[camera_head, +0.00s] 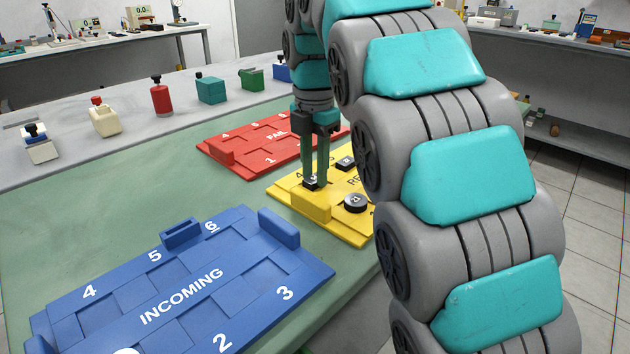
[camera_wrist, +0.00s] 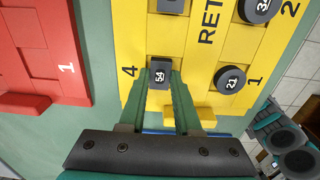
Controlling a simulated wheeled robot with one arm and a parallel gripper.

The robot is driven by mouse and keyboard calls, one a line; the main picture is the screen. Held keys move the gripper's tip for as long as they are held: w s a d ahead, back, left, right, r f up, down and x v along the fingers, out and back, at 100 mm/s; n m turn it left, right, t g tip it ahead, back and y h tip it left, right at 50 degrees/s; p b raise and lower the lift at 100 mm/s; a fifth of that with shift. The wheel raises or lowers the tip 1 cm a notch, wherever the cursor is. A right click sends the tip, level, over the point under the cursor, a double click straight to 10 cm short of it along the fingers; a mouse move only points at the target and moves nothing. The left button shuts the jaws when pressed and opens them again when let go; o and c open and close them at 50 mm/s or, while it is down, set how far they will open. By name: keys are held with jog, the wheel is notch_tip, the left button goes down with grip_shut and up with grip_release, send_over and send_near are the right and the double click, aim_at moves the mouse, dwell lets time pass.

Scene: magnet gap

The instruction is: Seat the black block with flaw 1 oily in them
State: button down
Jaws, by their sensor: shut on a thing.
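My gripper (camera_head: 314,176) points down over the yellow tray (camera_head: 285,192), whose label is partly hidden and begins "RET" in the wrist view. Its green fingers (camera_wrist: 162,88) are shut on a small black square block (camera_wrist: 160,74) with a white number on top that looks like 54. The same block (camera_head: 311,184) shows low between the fingers in the head view, beside the 4 of the tray. I cannot tell whether it touches the tray floor. A round black piece (camera_wrist: 230,78) sits near the 1, another dark piece (camera_wrist: 258,9) near the 2, and a third (camera_wrist: 170,5) at the top edge.
The red FAIL tray (camera_head: 225,150) lies behind the yellow one. The blue INCOMING tray (camera_head: 150,295) lies front left, its visible slots apparently without blocks. A raised yellow wall (camera_head: 311,206) stands close to my fingers. Several coloured containers line the back, including a red one (camera_head: 160,97).

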jog(key=shift+r, duration=0.2)
jog(key=shift+r+p, duration=1.65)
jog(key=shift+r, duration=0.75)
